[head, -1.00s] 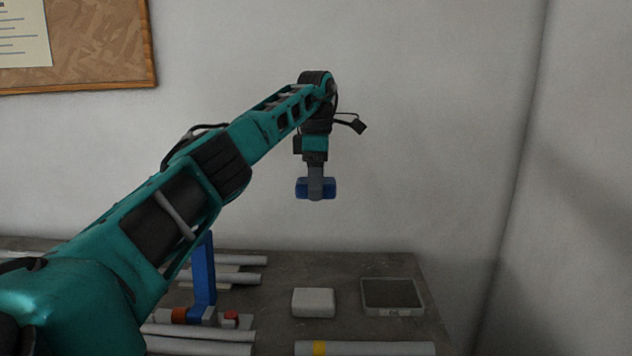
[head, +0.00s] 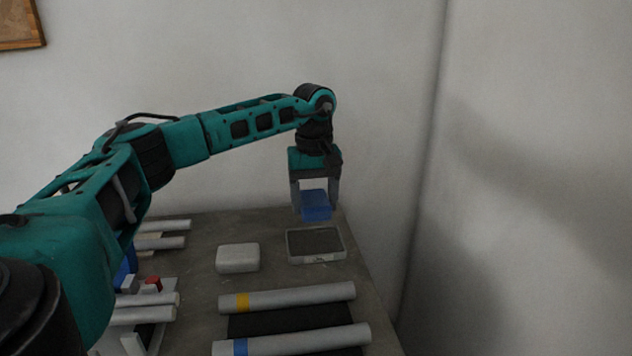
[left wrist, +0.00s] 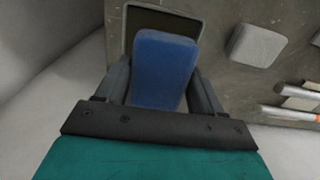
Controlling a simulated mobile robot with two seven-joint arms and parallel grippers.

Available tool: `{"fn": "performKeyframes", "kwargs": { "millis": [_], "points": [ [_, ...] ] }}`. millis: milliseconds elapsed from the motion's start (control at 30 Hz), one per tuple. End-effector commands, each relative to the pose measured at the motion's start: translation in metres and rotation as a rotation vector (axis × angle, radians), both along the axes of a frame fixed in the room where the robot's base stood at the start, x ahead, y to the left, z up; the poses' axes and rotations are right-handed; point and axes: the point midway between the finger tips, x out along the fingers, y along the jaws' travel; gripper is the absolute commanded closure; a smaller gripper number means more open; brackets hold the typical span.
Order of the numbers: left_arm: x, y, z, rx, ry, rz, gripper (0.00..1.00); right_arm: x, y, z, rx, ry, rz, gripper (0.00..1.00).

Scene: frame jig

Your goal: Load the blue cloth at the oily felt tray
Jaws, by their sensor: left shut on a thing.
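The blue cloth (head: 316,206) is a folded block held between the fingers of my left gripper (head: 315,205). In the left wrist view the cloth (left wrist: 162,68) fills the space between the two dark fingers. The felt tray (head: 316,244) is a shallow grey-rimmed tray with a dark inside, at the far right of the table. The cloth is above the tray's far side and looks apart from it. In the left wrist view the cloth hides most of the tray (left wrist: 201,28). My right gripper is not in view.
A pale grey block (head: 238,257) lies left of the tray on the table (head: 200,235). A tube with a yellow band (head: 290,297) and one with a blue band (head: 295,339) lie nearer. A red part (head: 153,283) sits at the left. A wall stands close on the right.

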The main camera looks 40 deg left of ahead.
Motion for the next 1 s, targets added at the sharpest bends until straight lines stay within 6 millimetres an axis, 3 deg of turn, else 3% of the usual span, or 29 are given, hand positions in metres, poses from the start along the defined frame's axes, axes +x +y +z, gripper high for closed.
{"fn": "performKeyframes", "kwargs": {
  "millis": [267,700,1000],
  "points": [
    [-0.002,-0.001,-0.015,-0.001,-0.001,-0.019,0.57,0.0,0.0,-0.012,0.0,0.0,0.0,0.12],
    [-0.002,-0.001,-0.058,0.0,-0.001,-0.016,0.57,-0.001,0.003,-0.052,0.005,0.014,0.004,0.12],
    [-0.002,-0.001,-0.061,0.0,-0.001,-0.016,0.57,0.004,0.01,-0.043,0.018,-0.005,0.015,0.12]
  ]
}}
